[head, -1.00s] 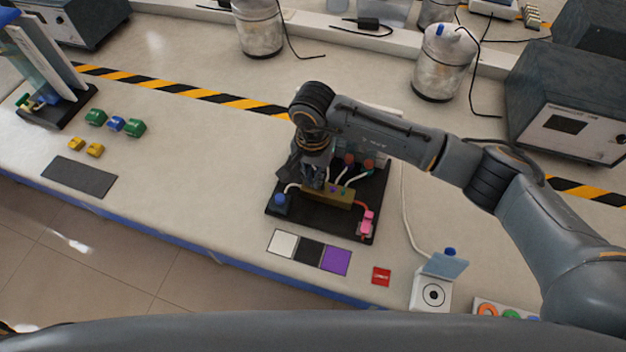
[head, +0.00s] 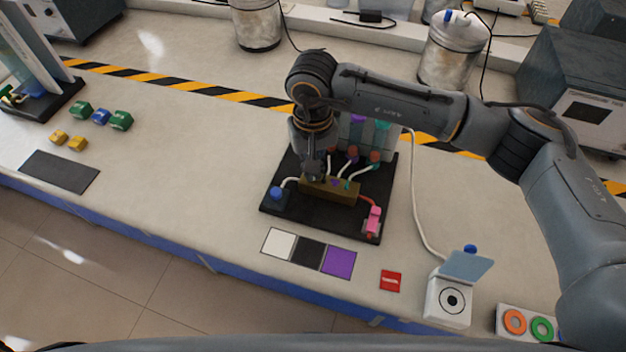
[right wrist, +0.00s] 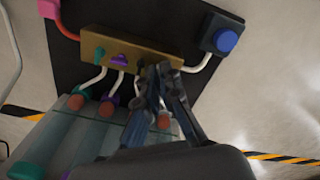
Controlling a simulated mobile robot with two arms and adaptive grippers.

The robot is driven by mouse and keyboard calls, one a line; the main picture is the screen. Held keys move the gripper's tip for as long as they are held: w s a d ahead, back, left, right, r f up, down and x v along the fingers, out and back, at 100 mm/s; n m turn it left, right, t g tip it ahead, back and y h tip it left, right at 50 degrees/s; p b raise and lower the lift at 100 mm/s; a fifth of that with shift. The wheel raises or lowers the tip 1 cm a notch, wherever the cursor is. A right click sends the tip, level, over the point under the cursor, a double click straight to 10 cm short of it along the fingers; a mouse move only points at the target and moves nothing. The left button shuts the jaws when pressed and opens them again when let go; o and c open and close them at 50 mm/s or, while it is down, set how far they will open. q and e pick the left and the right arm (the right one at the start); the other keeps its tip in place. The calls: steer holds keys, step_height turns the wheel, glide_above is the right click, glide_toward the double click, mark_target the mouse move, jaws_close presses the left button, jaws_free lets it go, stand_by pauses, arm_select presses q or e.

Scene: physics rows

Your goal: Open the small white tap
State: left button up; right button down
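A brass block (head: 335,190) with small coloured taps stands on a black base plate (head: 325,217). In the right wrist view, the block (right wrist: 139,43) carries a teal tap (right wrist: 99,52) and a purple tap (right wrist: 121,60). I cannot make out a white tap; the spot beside the purple one is covered by my right gripper (right wrist: 161,72). Its fingertips are close together at the block's edge, and whether they hold anything is hidden. In the head view, my right gripper (head: 314,174) points down at the block's left part. My left gripper is not in view.
White hoses run from the block to clear cylinders (right wrist: 93,136) with red caps close behind it. A blue button box (head: 277,197) and a pink part (head: 373,217) flank the block. Colour squares (head: 308,252) lie in front.

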steer(key=shift+f+b, duration=0.2)
steer(key=shift+b, duration=0.1)
steer(key=n+b, duration=0.5)
steer(key=b, duration=0.1)
steer(key=shift+f+n, duration=0.1)
steer(key=shift+n, duration=0.2)
steer(key=shift+n+b, duration=0.4)
steer(key=shift+b, duration=0.05)
steer(key=shift+r, duration=0.2)
steer(key=shift+r+n, duration=0.1)
steer(key=shift+n, duration=0.2)
steer(key=c, duration=1.9)
jaws_free()
steer(key=shift+o, duration=0.2)
